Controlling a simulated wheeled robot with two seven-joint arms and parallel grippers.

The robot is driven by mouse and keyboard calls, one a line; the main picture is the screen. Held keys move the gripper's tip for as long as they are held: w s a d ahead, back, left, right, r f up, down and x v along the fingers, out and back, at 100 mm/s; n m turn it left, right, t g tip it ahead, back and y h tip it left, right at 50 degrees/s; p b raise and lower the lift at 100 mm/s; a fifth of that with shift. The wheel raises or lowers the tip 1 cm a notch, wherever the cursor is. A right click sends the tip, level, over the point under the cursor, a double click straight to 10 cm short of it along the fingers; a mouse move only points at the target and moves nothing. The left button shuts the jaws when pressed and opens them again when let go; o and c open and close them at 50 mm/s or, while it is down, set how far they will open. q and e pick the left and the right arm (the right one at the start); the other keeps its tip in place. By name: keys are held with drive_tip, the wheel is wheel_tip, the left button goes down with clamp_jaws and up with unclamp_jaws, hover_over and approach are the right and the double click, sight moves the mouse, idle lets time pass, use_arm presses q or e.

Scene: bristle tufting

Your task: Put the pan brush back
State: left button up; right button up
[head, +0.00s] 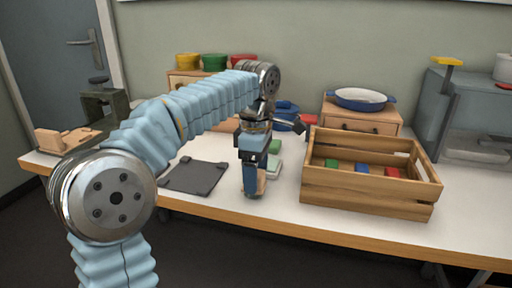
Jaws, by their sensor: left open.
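My left gripper (253,193) points down over the front middle of the table, and its jaws are open. A small tan, wood-coloured piece (261,184) shows right at its fingertips. It may be part of the pan brush, but the gripper covers most of it and I cannot tell whether they touch. No other thing in view can be made out clearly as the pan brush. My right gripper is not in view.
A slatted wooden crate (366,195) with coloured blocks stands right of the gripper. A dark flat mat (194,177) lies left of it. Green (274,146) and pale (273,167) blocks lie just behind. A blue-rimmed pan (359,99) sits on a wooden drawer box (360,121).

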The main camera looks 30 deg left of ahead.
use_arm(q)
wheel_tip(320, 180, up, 10)
drive_tip(key=shift+f+p, duration=0.25)
drive_tip(key=shift+p, duration=0.6)
